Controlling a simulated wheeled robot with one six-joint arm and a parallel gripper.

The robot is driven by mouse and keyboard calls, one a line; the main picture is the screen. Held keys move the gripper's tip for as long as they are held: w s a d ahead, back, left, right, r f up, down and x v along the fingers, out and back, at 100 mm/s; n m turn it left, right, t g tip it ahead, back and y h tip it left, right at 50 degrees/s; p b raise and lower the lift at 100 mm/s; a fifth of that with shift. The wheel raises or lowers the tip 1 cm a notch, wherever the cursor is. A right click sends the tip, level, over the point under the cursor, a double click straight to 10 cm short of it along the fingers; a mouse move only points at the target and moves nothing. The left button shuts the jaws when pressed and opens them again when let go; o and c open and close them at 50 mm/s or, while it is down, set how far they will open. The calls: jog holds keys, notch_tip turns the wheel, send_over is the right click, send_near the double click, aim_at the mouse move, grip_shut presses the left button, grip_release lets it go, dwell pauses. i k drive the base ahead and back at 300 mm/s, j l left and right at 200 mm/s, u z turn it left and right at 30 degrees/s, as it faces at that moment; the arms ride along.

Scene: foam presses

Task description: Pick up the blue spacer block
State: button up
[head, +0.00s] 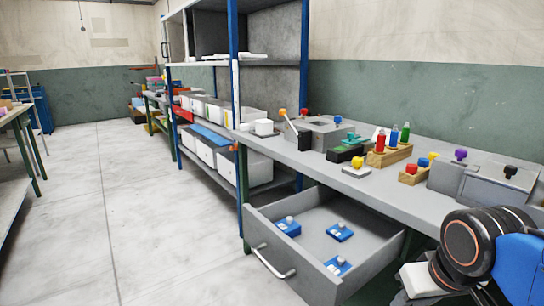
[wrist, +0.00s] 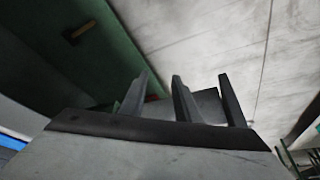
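Three low blue blocks with pale grey knobs lie in the open grey drawer (head: 375,258) in the head view. I cannot tell which is the spacer block. My gripper (wrist: 188,90) shows in the wrist view with its dark fingers apart and nothing seen between them. No blue block shows near it there. My gripper's fingers are not visible in the head view.
The bench top (head: 325,164) above the drawer carries a wooden rack of coloured pegs (head: 388,155), a green block (head: 345,150) and grey boxes with knobs (head: 487,184). The drawer handle (head: 270,262) juts into the aisle. Open floor (head: 130,220) lies to the left.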

aim_at(338, 232)
jog(key=i+j+z, duration=0.1)
jog(key=j+z, duration=0.3)
jog(key=j, duration=0.2)
jog(key=j+z, duration=0.4)
jog(key=j, duration=0.2)
